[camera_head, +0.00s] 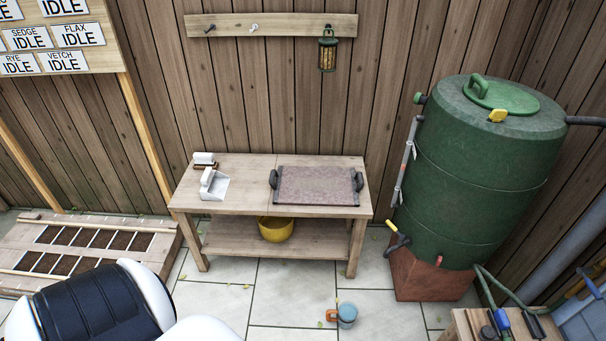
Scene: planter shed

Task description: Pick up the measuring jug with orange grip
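The measuring jug (347,315) is small and bluish-grey, with an orange grip (331,315) on its left side. It stands on the pale paving in front of the wooden table, near the bottom of the head view. Nothing covers it. Neither of my grippers shows in the head view.
A wooden table (250,178) holds a tray with dark handles (316,185) and a white scoop (213,184). A yellow bowl (276,229) is on its lower shelf. A green barrel (485,165) stands right. A low bench (462,325) is at bottom right. Paving around the jug is clear.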

